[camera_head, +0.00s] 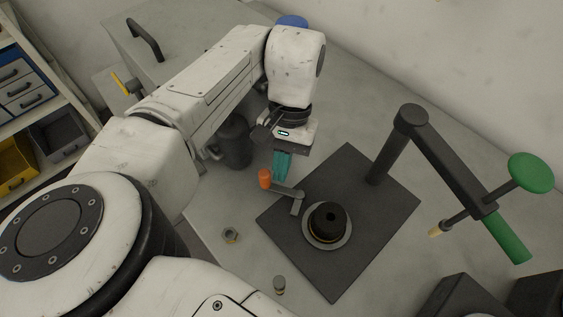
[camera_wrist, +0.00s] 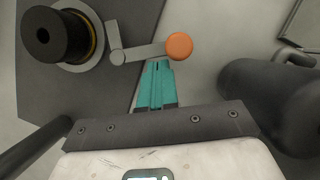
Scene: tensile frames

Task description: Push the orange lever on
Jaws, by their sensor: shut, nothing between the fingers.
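The orange lever knob (camera_head: 265,178) sits at the end of a grey lever arm (camera_head: 287,190) that reaches from the left of the black round fixture (camera_head: 327,222) on the dark plate. In the wrist view the orange knob (camera_wrist: 179,46) and grey arm (camera_wrist: 140,52) lie just beyond my fingertips, with the black fixture (camera_wrist: 50,34) at upper left. My gripper (camera_head: 282,172) has teal fingers, shut and empty, close behind the lever in the head view. The fingers (camera_wrist: 158,66) also show in the wrist view, near the lever arm; I cannot tell whether they touch it.
The dark plate (camera_head: 377,201) carries a black post with an arm and a green handle (camera_head: 508,237) on the right. A dark cylinder (camera_head: 234,145) stands behind my gripper. A small nut (camera_head: 231,235) and a small cylindrical part (camera_head: 279,284) lie on the grey table.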

